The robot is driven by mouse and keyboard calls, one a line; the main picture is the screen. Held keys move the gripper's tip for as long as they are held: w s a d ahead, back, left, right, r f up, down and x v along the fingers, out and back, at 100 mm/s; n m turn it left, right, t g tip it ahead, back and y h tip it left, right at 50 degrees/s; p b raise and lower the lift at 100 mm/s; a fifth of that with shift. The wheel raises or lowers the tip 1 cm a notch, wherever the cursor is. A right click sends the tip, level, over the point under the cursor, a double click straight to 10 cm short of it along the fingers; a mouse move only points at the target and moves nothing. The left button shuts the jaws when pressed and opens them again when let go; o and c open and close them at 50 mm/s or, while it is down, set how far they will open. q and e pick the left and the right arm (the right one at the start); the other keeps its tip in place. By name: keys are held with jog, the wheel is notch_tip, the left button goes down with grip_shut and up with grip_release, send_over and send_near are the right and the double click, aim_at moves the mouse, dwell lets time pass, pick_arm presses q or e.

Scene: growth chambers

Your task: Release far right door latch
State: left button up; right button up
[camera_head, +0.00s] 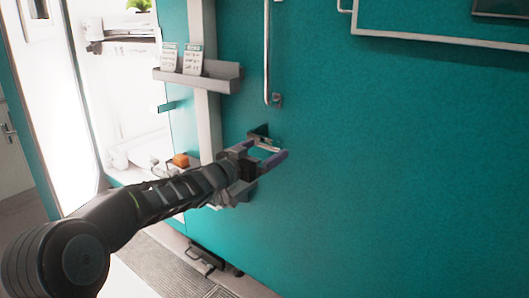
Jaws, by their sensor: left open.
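A large teal door (380,170) fills the middle and right of the head view. A small dark latch (259,132) with a light metal part sits on the door near its left edge, below a long vertical metal handle (267,50). My left gripper (276,158) is open, its fingers just below and in front of the latch. The fingers partly cover the latch area, and I cannot tell whether they touch it. My right gripper is not in view.
A grey shelf (198,80) with two small labelled cards is fixed to the post left of the door. A brightly lit open chamber (125,95) lies further left. An orange item (181,160) is beside the post. A floor grating (165,268) runs below.

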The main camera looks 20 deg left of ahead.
pick_arm(q)
jog(key=shift+w+d, duration=0.15)
jog(key=shift+w, duration=0.2)
jog(key=shift+c, duration=0.5)
grip_shut()
dwell(0.4)
